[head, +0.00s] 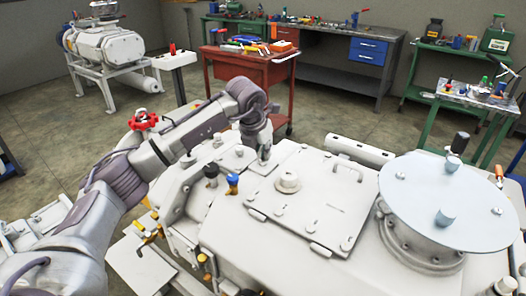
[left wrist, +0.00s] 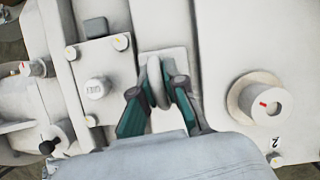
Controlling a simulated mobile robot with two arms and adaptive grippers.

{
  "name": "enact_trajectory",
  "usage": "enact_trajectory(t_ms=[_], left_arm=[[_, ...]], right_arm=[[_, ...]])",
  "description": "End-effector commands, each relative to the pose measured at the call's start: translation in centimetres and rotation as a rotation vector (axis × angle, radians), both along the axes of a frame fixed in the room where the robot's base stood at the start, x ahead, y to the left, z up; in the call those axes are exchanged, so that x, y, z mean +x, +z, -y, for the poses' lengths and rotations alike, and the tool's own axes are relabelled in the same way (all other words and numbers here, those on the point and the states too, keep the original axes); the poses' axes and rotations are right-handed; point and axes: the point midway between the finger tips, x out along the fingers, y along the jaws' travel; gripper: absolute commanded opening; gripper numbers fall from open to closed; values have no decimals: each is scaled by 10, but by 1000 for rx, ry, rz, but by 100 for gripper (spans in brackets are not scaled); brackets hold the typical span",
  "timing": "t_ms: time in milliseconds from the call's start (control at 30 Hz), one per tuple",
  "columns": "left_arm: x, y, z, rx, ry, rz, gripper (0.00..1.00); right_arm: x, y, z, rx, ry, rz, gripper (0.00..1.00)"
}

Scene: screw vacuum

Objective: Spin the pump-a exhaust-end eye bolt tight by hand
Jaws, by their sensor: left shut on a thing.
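The pump (head: 225,215) is a large off-white machine across the lower half of the head view. My left arm reaches over it from the left, and my left gripper (head: 264,153) points down at its top. In the left wrist view the eye bolt (left wrist: 154,75) shows as a pale upright ring on a light rectangular pad. My left gripper (left wrist: 160,92) is shut on this ring, with a dark green finger on either side. The threads are hidden, so I cannot tell how far the bolt is seated. In the head view the gripper hides the bolt. My right gripper is not in view.
Near the gripper stand a blue-topped fitting (head: 233,180) and a black-topped fitting (head: 211,171). A flat bolted cover (head: 315,195) and a round pale disc (head: 450,190) lie to the right. A red tool cart (head: 240,70) stands behind on the floor.

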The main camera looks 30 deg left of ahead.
Motion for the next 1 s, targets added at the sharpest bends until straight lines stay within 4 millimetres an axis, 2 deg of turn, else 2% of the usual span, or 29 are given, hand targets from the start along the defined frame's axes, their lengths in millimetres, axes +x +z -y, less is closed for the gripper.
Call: enact_trajectory(t_ms=[367, 1000], left_arm=[[1, 1, -1, -1, -121, 0, 0], [1, 2, -1, -2, -702, 2, 0]], right_arm=[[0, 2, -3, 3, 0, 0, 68], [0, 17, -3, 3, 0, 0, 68]])
